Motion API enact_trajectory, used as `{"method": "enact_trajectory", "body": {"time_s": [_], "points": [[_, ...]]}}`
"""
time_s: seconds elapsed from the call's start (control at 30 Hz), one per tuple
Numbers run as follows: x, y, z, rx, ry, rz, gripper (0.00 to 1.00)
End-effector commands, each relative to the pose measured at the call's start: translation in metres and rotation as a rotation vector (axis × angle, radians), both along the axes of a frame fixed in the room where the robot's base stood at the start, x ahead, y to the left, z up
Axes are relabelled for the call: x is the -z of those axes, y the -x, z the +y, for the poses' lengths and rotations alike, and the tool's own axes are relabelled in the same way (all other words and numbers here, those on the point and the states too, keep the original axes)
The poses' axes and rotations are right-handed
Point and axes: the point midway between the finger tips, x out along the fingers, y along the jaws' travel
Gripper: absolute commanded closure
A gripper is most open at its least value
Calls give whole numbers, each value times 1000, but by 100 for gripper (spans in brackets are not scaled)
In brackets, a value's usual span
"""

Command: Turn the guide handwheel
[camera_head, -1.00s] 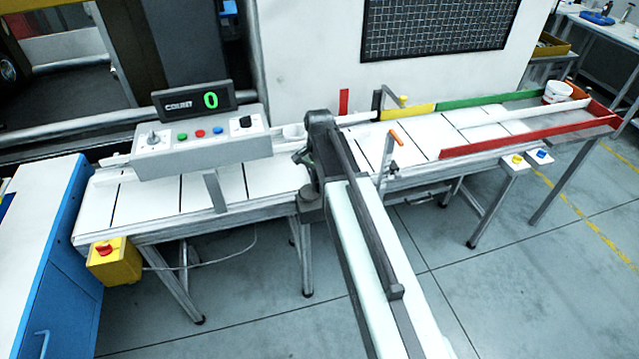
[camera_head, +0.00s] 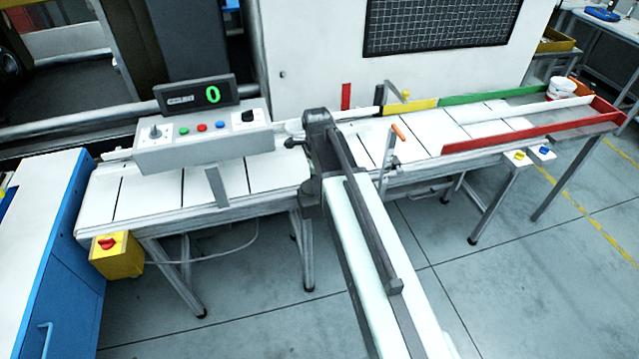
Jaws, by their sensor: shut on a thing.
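My arm reaches up from the lower right to the middle of the conveyor. Its dark end, with my gripper (camera_head: 311,188), is at the conveyor's front edge. The fingers are small and mostly covered by my own arm, but my gripper is shut on the guide handwheel there. The wheel itself is hidden behind the arm, so its angle cannot be told. The conveyor (camera_head: 150,199) runs left to right with a white bed. A dark display (camera_head: 197,95) above the grey control box (camera_head: 204,147) shows a green 0.
A yellow box with a red knob (camera_head: 116,255) hangs at the conveyor's left end, beside a blue cabinet (camera_head: 60,250). An orange-topped lever (camera_head: 396,133) stands right of my arm. Red (camera_head: 530,134), yellow and green rails line the right part. Floor in front is clear.

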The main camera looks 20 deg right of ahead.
Motion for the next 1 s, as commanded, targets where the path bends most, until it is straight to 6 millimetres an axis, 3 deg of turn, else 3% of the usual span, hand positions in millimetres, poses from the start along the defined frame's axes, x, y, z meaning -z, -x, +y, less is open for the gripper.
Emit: {"method": "enact_trajectory", "body": {"time_s": [0.3, 0.8, 0.83, 0.87, 0.9, 1.0], "points": [[0, 2, 4, 98, -2, 4, 100], [0, 2, 4, 112, -3, 3, 100], [0, 2, 4, 112, -3, 3, 75], [0, 2, 4, 112, -3, 3, 67], [0, 2, 4, 112, -3, 2, 62], [0, 2, 4, 112, -1, 2, 62]]}}
